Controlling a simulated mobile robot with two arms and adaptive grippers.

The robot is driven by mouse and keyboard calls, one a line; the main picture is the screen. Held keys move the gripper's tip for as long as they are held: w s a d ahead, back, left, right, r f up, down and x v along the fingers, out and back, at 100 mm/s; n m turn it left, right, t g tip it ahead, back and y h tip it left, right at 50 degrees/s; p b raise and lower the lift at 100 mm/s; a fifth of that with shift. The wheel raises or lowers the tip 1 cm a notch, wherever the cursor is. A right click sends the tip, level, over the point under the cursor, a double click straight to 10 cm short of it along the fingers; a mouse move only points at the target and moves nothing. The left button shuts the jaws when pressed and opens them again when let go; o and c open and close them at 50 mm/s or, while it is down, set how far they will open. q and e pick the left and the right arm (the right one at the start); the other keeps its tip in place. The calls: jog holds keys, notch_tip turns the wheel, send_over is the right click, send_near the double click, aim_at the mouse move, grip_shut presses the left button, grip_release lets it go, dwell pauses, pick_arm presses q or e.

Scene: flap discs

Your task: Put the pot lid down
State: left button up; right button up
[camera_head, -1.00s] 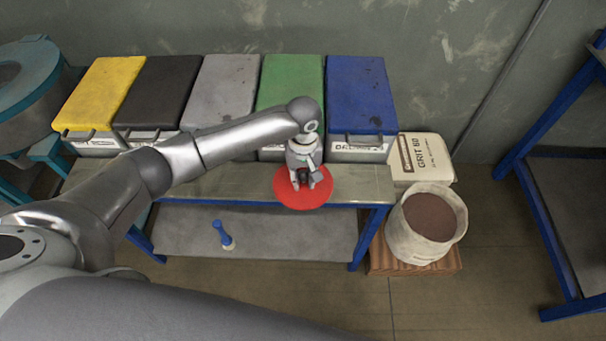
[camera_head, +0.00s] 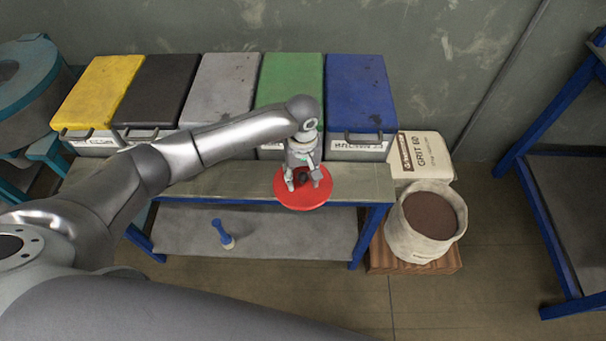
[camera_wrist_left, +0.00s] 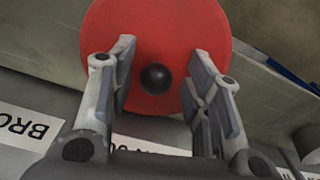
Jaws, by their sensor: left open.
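The pot lid (camera_head: 303,202) is a red disc with a black round knob. In the head view it is at the front edge of the bench top, and a part of it reaches past that edge. My left gripper (camera_head: 304,183) is open just over the lid, its fingers apart on either side of the knob. The left wrist view shows the red lid (camera_wrist_left: 165,35), the black knob (camera_wrist_left: 155,79) and the open fingers (camera_wrist_left: 158,85), with gaps between the fingers and the knob. My right gripper is not in view.
The bench (camera_head: 240,187) has a row of lidded bins at its back: yellow (camera_head: 100,92), black, grey, green and blue (camera_head: 358,90). A blue-handled brush (camera_head: 222,234) stands on the lower shelf. The bench top left of the lid is clear.

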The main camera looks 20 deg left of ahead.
aim_at(303, 175)
pick_arm(q)
notch_tip(303, 175, up, 12)
jog(key=shift+w+r, duration=0.15)
dwell(0.6)
